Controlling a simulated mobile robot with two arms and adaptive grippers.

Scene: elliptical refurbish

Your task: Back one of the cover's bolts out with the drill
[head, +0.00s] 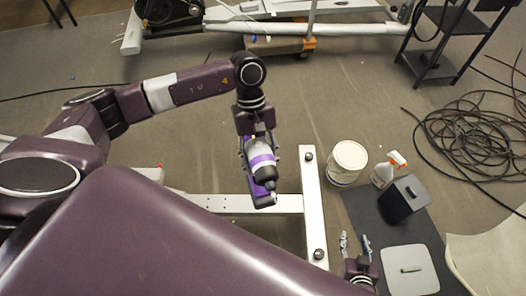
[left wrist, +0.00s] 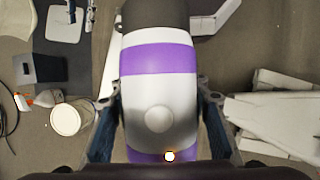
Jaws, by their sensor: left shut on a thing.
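The drill (head: 262,165), grey and white with purple bands, is held by my left gripper (head: 259,150) above the pale frame on the floor. Its dark nose points toward the bottom of the head view. In the left wrist view the drill body (left wrist: 158,85) fills the middle, with a finger of the left gripper (left wrist: 158,105) against each side. My right gripper (head: 355,243) is low in the head view, its two fingers apart and nothing between them. I cannot tell which part is the cover. Dark round heads (head: 308,156) show on the frame's white crossbar; I cannot tell whether they are bolts.
A white bucket (head: 347,162), a spray bottle (head: 388,168), a dark box (head: 403,199) and a pale panel with a handle (head: 410,283) are at the right. A dark mat (head: 369,215) lies there. Coiled cable (head: 470,135) and a black shelf stand (head: 437,50) are farther right.

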